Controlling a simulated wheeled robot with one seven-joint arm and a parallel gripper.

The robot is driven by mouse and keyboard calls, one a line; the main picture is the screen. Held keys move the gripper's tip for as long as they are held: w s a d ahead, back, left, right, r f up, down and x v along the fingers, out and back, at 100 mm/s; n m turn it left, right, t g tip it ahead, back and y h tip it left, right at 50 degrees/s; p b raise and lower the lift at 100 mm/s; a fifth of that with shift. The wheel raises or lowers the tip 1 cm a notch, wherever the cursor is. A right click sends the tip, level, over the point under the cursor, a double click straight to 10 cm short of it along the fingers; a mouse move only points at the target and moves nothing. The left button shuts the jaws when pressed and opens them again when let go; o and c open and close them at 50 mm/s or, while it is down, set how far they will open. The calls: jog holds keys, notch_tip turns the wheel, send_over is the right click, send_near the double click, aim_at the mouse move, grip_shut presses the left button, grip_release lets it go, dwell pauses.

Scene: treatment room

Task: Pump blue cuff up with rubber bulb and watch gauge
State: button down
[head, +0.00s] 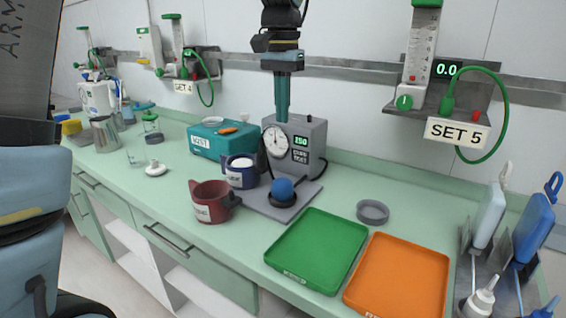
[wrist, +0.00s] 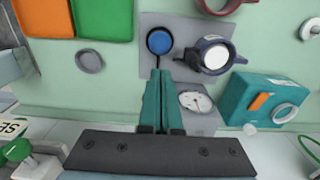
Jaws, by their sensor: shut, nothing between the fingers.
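The blue rubber bulb (head: 283,188) sits in a dark holder on a grey base plate; it also shows in the wrist view (wrist: 159,42). The blue cuff (head: 236,179) is wrapped around a white-topped form left of the bulb, and shows right of it in the wrist view (wrist: 210,66). The round white gauge (head: 276,141) is on a grey box behind the bulb, beside a green display that seems to read 150. The needle is too small to read. My gripper (head: 281,120) points down, shut and empty, above the bulb and in front of the gauge box.
A red cuff (head: 209,210) stands at front left of the plate. A teal box (head: 222,140) is behind left. A green tray (head: 318,246), an orange tray (head: 399,277) and a grey ring (head: 372,212) lie to the right. Bottles stand at far right.

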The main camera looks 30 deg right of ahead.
aim_at(282, 180)
jog(key=shift+f, duration=0.15)
notch_tip(282, 180, down, 14)
jog(key=p, duration=0.3)
jog(key=shift+r, duration=0.25)
jog(key=shift+f, duration=0.15)
notch_tip(282, 180, down, 2)
jog(key=shift+b, duration=0.6)
jog(key=shift+a, duration=0.1)
jog(key=shift+r+p, duration=0.4)
notch_tip(282, 180, up, 14)
jog(key=shift+p, duration=0.3)
